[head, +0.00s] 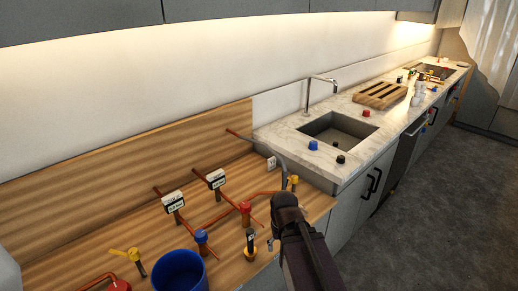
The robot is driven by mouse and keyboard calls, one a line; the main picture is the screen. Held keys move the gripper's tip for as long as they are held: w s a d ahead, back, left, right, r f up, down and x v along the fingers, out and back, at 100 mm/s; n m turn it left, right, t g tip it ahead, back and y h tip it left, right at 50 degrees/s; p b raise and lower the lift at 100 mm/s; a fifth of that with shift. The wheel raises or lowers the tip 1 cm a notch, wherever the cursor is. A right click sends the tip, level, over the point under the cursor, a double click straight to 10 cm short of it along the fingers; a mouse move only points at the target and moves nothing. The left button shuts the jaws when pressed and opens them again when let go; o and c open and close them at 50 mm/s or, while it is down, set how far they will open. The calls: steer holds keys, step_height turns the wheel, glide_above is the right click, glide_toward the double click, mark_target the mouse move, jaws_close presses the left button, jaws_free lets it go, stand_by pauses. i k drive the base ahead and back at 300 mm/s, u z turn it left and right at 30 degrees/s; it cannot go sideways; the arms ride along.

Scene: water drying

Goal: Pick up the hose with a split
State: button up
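A thin grey hose (277,156) curves from a copper-coloured pipe stub near the wooden back panel down to the pipework at the counter's right end. It may be the hose of the task, but no split can be made out at this size. My gripper (283,201) is dark and reaches in from the bottom, just below the lower end of the grey hose. Whether it touches the hose cannot be told. Its fingers are seen from behind and are too small and dark to show whether they are open.
Copper pipes with two white gauges (173,201) (216,179), a red valve (245,207), a blue valve (201,237) and a yellow valve (293,181) crowd the wooden counter (125,222). A blue bucket (180,272) stands in front. A sink (338,136) lies beyond.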

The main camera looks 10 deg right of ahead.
mark_target(284, 176)
steer(key=k, duration=1.3)
steer(key=z, duration=0.35)
steer(key=i, duration=0.95)
steer(key=u, duration=0.25)
